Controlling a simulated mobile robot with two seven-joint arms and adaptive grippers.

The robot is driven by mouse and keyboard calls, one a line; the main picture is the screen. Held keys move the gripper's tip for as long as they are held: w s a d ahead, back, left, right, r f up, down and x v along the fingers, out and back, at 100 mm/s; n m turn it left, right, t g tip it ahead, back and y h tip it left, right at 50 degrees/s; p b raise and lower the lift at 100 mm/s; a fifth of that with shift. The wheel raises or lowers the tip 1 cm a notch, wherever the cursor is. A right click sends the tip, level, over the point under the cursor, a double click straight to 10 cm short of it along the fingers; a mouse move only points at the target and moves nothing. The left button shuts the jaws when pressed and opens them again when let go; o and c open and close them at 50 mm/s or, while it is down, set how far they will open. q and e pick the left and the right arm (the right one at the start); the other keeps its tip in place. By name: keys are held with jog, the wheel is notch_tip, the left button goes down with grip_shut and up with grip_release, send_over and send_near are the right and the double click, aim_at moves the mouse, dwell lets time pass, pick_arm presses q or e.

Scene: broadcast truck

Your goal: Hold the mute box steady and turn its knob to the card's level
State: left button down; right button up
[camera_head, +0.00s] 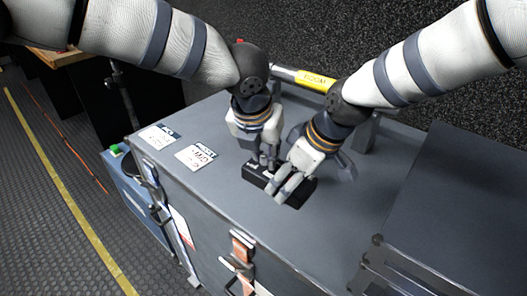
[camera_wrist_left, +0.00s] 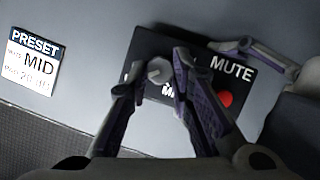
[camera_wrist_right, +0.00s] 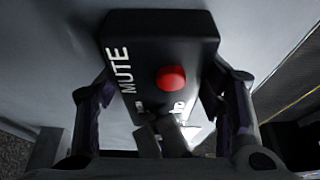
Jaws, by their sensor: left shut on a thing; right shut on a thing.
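The black mute box (camera_head: 255,171) lies on the grey case top in the head view. It bears white MUTE lettering and a red button (camera_wrist_right: 171,78). My right gripper (camera_head: 281,190) is shut across the box body, one finger on each side in the right wrist view. My left gripper (camera_wrist_left: 157,78) is shut on the grey knob (camera_wrist_left: 158,68), a finger on either side. The fingers hide part of the level lettering, so I cannot read the knob's setting surely. The preset card (camera_wrist_left: 30,62) reads MID and lies apart from the box.
A second card (camera_head: 157,137) lies at the case's left edge. A yellow-labelled boom pole (camera_head: 315,80) lies behind my grippers. A dark raised panel (camera_head: 455,200) stands at right. The case top (camera_head: 235,205) in front of the box is clear.

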pick_arm(q)
jog(key=shift+n, duration=0.6)
jog(key=c, duration=1.4)
grip_release()
jog(key=shift+y, duration=0.3)
jog(key=v, duration=1.2)
jog(key=shift+s, duration=0.2)
